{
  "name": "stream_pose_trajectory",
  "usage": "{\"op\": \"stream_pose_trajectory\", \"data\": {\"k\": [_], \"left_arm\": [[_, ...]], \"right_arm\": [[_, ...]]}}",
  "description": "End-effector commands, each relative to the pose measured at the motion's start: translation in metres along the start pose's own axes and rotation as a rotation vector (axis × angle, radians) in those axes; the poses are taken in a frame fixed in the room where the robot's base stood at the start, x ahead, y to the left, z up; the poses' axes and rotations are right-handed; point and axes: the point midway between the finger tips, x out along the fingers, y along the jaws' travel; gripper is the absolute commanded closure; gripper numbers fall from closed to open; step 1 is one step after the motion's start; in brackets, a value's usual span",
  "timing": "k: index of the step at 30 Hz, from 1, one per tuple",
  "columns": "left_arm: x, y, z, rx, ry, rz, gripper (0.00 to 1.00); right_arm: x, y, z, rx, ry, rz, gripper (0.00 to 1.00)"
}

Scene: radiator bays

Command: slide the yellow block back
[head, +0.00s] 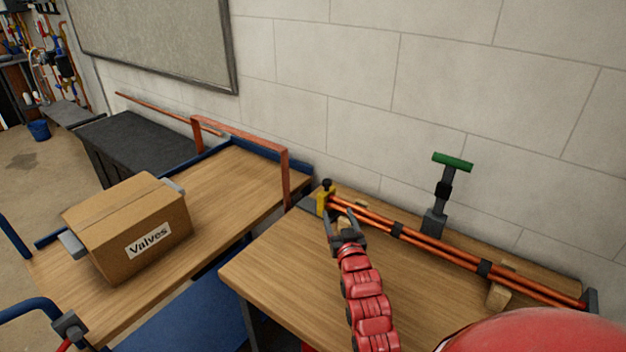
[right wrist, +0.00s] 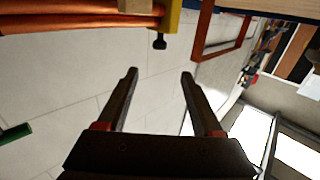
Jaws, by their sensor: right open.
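The yellow block (head: 321,203) sits at the left end of the copper pipes on the workbench, with a black knob (head: 327,184) on top. My right gripper (head: 341,214) is open and empty, just in front of and to the right of the block. In the right wrist view, which is upside down, the block (right wrist: 172,20) and its knob (right wrist: 159,42) show beyond the open fingers (right wrist: 158,74), apart from them. My left gripper is not in view.
Copper pipes (head: 437,246) with black clamps run along the workbench (head: 285,262) on wooden supports. A green-handled tool (head: 441,195) stands behind them, near the wall. A cart (head: 235,177) with a Valves box (head: 128,222) stands at left. The bench's front left is clear.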

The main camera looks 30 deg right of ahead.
Motion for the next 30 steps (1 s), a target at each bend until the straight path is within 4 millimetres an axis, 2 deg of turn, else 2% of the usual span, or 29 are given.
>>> {"op": "stream_pose_trajectory", "data": {"k": [20,27,30], "left_arm": [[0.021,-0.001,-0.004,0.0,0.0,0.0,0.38],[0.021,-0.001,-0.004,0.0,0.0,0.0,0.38],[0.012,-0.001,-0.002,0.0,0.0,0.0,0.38]], "right_arm": [[0.11,-0.001,-0.003,-0.001,0.002,-0.002,0.32],[0.142,-0.002,-0.003,0.001,0.003,-0.002,0.32],[0.154,-0.002,0.002,0.0,0.002,-0.003,0.32]]}}
